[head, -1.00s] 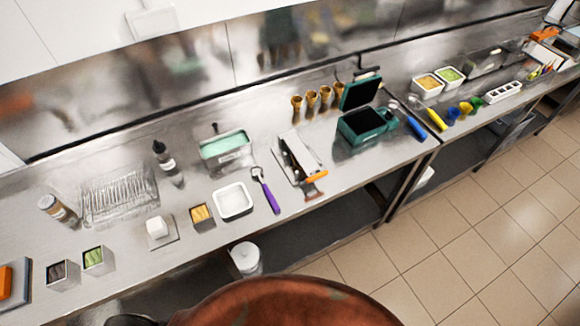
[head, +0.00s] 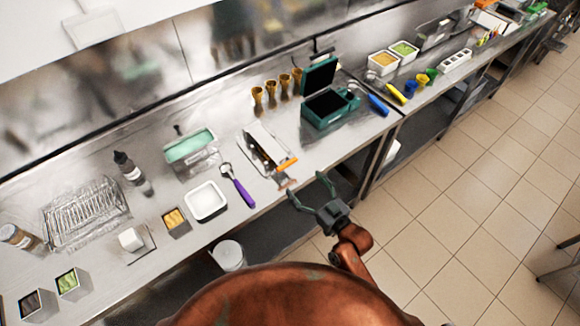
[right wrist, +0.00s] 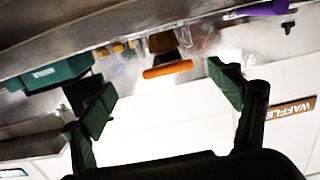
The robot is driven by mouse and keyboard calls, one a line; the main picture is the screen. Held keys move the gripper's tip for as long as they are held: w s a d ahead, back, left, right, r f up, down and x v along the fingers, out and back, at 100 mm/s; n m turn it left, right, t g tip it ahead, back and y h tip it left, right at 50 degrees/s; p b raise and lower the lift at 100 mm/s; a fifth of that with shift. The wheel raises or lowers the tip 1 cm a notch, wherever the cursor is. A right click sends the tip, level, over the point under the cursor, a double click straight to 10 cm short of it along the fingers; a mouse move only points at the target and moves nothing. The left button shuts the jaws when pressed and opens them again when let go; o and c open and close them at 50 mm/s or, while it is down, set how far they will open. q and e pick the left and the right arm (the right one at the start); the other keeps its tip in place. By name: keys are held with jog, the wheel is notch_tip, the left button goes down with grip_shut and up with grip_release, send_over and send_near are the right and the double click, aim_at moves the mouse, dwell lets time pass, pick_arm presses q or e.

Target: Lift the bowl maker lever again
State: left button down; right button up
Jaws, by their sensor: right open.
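The bowl maker (head: 266,148) is a metal device near the front edge of the counter, below the brown cones. Its lever has an orange handle (head: 287,164) at the front end, lying low toward the counter edge. My right gripper (head: 306,187) is open and empty, in front of the counter edge, just below and right of the orange handle and apart from it. In the right wrist view the orange handle (right wrist: 168,69) shows between and beyond the two open fingers (right wrist: 163,93). My left gripper is not in view.
A teal waffle iron (head: 327,106) stands open to the right of the bowl maker. A purple-handled scoop (head: 241,190) and a white tub (head: 206,200) lie to the left. Cones (head: 271,92) stand behind.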

aim_at(289, 166)
jog(key=shift+y, duration=0.3)
jog(key=w+a, duration=0.1)
jog(key=w, duration=0.1)
jog(key=w+a+r, duration=0.1)
jog(key=w+a, duration=0.1)
jog(key=w+a+r, duration=0.1)
jog(key=w+a, duration=0.1)
jog(key=shift+a, duration=0.1)
jog(key=shift+c, duration=0.2)
